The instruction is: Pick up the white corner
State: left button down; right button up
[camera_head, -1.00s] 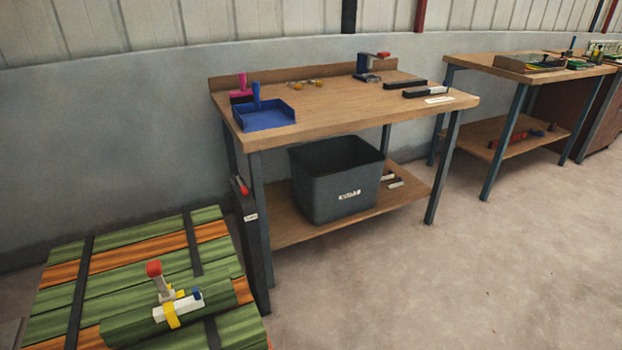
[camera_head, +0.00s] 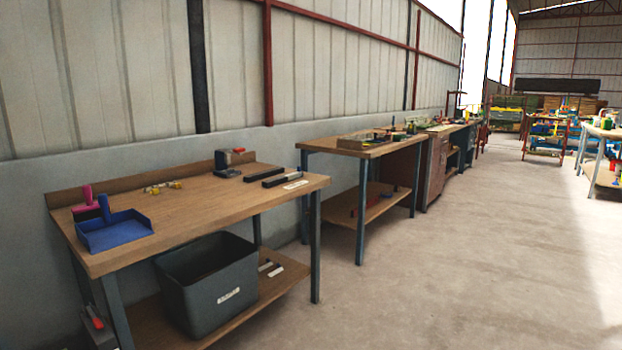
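I cannot make out a clear white corner in the head view. Small white pieces (camera_head: 270,268) lie on the lower shelf of the near workbench, just right of the dark bin; they are too small to tell their shape. A flat white strip (camera_head: 295,185) lies near the right front edge of the bench top. Neither of my grippers is in view.
The near wooden workbench (camera_head: 190,205) carries a blue dustpan (camera_head: 113,232), a pink-handled tool (camera_head: 87,200) and black blocks (camera_head: 284,179). A dark grey bin (camera_head: 207,285) stands on its lower shelf. A second bench (camera_head: 345,147) stands beyond. The concrete floor (camera_head: 440,270) is clear.

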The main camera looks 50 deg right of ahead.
aim_at(297, 174)
jog(key=z, duration=1.4)
jog(key=u, duration=1.8)
jog(key=z, duration=1.8)
jog(key=i+l+z, duration=0.1)
jog(key=i+l, duration=0.15)
jog(key=l, duration=0.15)
jog(key=i+l+z, duration=0.1)
jog(key=i+l, duration=0.2)
jog(key=l, duration=0.15)
jog(key=i+l+u, duration=0.2)
jog(key=i, duration=0.3)
jog(key=i+l+u, duration=0.15)
jog(key=i+l, duration=0.2)
jog(key=i, duration=0.1)
